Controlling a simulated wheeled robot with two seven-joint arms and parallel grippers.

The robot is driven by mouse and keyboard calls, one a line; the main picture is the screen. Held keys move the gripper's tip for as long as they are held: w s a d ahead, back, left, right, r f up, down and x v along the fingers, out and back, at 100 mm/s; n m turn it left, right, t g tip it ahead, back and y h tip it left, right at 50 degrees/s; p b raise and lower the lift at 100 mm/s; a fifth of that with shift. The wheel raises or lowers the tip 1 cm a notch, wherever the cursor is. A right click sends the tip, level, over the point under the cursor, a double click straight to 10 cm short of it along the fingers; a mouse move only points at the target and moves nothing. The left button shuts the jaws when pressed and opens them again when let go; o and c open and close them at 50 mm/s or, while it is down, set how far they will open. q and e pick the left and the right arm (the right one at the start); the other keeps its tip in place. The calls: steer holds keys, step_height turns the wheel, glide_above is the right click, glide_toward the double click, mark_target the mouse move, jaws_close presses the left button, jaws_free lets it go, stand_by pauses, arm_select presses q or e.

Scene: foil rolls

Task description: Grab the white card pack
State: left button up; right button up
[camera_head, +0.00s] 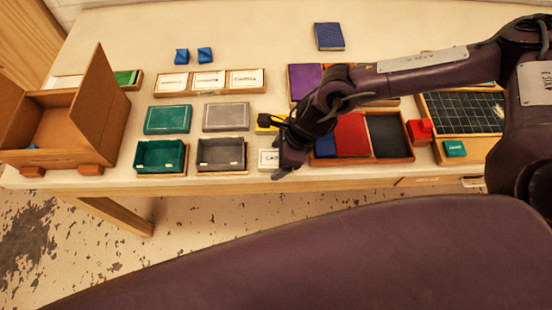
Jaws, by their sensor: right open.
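A white card pack (268,159) with dark lettering lies near the front edge of the table, right of the grey open box. Its right part is hidden behind my right gripper (277,150). The gripper is open and hangs low over the table at the pack. I cannot tell whether its fingers touch the pack. A yellow and black piece (268,121) shows beside the gripper. My left gripper is not in view.
A green box (160,155) and grey box (222,155) stand left, their lids (167,119) behind them. A tray (210,93) holds more white packs. Right are a red and black tray (390,135) and red block (419,130).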

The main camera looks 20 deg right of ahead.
steer(key=c, duration=1.1)
